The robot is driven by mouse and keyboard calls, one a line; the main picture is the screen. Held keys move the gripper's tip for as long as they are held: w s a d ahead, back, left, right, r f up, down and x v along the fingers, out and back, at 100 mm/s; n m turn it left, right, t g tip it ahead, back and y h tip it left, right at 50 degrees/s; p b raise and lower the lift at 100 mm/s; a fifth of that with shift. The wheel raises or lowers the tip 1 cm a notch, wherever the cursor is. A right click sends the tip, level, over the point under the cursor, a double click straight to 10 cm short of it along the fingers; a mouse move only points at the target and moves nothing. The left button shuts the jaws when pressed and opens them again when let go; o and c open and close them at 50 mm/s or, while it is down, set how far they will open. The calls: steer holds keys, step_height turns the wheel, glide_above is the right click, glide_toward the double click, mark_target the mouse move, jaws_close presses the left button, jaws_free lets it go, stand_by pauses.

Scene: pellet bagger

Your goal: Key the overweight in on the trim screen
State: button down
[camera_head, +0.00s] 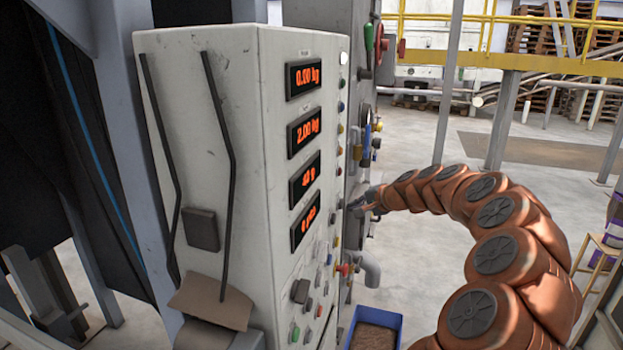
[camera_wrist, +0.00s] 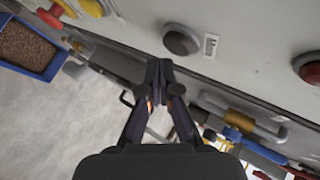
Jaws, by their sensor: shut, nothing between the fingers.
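A pale control cabinet (camera_head: 215,120) stands left of centre in the head view. Its narrow face carries a column of displays with orange digits: a top one (camera_head: 304,77) reading 0.00 kg, one reading 2.00 kg (camera_head: 304,131), a gram display (camera_head: 305,179) with unclear digits, and a bottom one (camera_head: 305,228) seeming to read 0 pcs. Which is the trim screen I cannot tell. My gripper (camera_wrist: 160,72) is shut and empty, beside a panel with a dark round button (camera_wrist: 182,40) and a red button (camera_wrist: 309,68). In the head view my gripper (camera_head: 362,204) is small, beyond the displays.
Buttons and knobs (camera_head: 300,291) cover the cabinet's lower face. Pipes and valves (camera_head: 367,265) stick out behind it. A blue bin of brown pellets (camera_head: 375,330) sits low beside the cabinet; it also shows in the wrist view (camera_wrist: 50,67). Open floor lies behind.

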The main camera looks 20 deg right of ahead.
steer(key=shift+s+d, duration=0.1)
steer(key=shift+s+d+b, duration=0.9)
steer(key=shift+s+d, duration=1)
steer(key=shift+d, duration=0.25)
stand_by(0.3)
